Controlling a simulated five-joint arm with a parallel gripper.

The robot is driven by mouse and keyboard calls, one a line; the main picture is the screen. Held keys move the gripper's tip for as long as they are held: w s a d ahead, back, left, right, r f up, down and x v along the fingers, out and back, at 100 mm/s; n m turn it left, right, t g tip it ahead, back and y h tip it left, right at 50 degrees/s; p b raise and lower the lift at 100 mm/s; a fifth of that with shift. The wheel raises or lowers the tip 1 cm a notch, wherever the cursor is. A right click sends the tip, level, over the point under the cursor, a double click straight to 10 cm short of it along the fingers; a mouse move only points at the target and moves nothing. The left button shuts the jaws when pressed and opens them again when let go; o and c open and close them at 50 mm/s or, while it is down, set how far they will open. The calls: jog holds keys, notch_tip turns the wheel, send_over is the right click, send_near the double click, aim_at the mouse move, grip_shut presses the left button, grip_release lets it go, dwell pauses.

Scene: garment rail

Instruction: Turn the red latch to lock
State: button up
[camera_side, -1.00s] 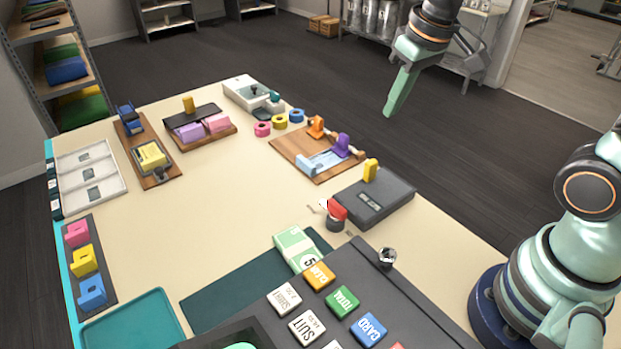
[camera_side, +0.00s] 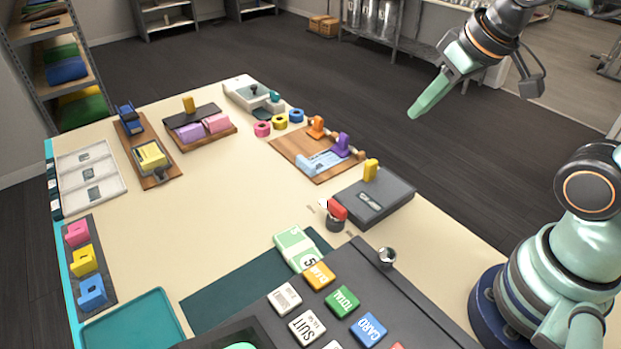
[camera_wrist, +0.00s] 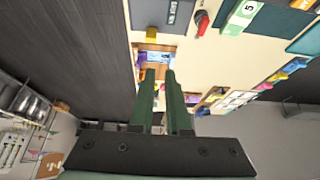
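The red latch (camera_side: 337,210) is a red handle on a dark round base. It stands on the cream table beside the dark grey box, with small labels on the table near it. It also shows near the top of the wrist view (camera_wrist: 202,20). My gripper (camera_side: 413,114) is high up and well apart from the latch, to its upper right in the side view. In the wrist view my two green fingers (camera_wrist: 160,73) have a narrow gap between them and hold nothing.
A dark grey box (camera_side: 385,197) with a yellow tab (camera_side: 371,170) is close beside the latch. The register (camera_side: 390,310) with coloured keys and a green-and-white note bundle (camera_side: 295,248) lie in front. A wooden board (camera_side: 291,162) is behind. The table's middle is clear.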

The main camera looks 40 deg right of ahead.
jog(key=o, duration=0.5)
jog(key=shift+w+a, duration=0.15)
jog(key=o, duration=0.5)
jog(key=shift+w+a+f+n, duration=0.15)
jog(key=shift+w+a+n, duration=0.1)
jog(key=shift+n, duration=0.45)
jog(key=shift+c, duration=0.2)
jog(key=shift+o, duration=0.4)
jog(key=w+a+f+n+g, duration=0.3)
jog(key=a+n, duration=0.1)
jog(key=n, duration=0.4)
jog(key=shift+w+a, duration=0.35)
jog(key=n+g, duration=0.3)
jog(key=n, duration=0.6)
send_over(337, 205)
notch_tip(337, 205, down, 6)
notch_tip(337, 205, down, 12)
jog(key=shift+r, duration=0.15)
jog(key=shift+m, duration=0.3)
jog(key=c, duration=1.4)
